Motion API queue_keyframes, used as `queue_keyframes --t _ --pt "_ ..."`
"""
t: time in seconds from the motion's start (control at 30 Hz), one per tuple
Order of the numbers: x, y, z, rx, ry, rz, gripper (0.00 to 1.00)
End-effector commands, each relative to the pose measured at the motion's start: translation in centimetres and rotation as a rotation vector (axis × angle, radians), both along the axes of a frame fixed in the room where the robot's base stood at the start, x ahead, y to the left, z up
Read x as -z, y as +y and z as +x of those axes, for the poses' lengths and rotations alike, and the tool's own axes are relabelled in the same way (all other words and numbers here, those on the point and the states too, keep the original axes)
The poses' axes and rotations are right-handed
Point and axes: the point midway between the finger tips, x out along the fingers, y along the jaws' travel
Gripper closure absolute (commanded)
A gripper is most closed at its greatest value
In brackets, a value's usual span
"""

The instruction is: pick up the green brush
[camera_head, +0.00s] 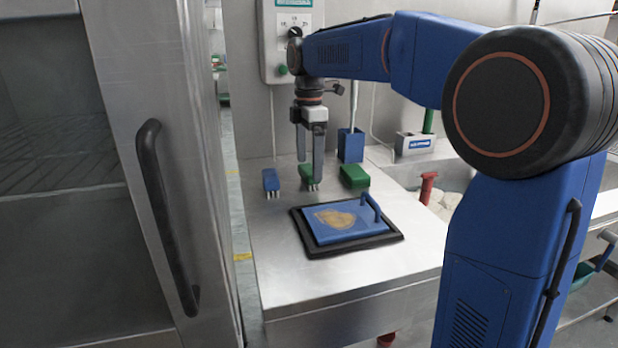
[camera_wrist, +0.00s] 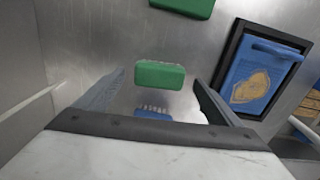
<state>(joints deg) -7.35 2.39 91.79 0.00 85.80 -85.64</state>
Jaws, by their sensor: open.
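The green brush (camera_head: 306,171) with pale bristles lies on the steel table, partly hidden behind my gripper in the head view. My gripper (camera_head: 311,168) points down over it, open and empty. In the wrist view the green brush (camera_wrist: 160,74) shows between the two spread fingertips, with no clear contact on either side. The wrist view shows my gripper (camera_wrist: 159,80) with a finger on each side. The head view does not clearly tell the height of the fingertips over the table.
A blue brush (camera_head: 270,181) lies left of the green brush, and a larger green block (camera_head: 354,176) lies right. A blue board with a handle (camera_head: 338,234) rests in a black tray (camera_head: 318,252) in front. A blue holder (camera_head: 350,146) stands behind. The table's front is clear.

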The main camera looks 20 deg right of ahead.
Motion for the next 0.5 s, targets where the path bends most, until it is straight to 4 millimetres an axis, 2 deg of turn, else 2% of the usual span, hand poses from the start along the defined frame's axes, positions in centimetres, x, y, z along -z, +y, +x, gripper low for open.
queue_keyframes --t 0.2,0.5 --pt "2.7 -0.1 0.1 0.000 0.002 0.000 0.12" --pt "3.1 0.0 0.1 0.000 0.000 0.000 0.12"
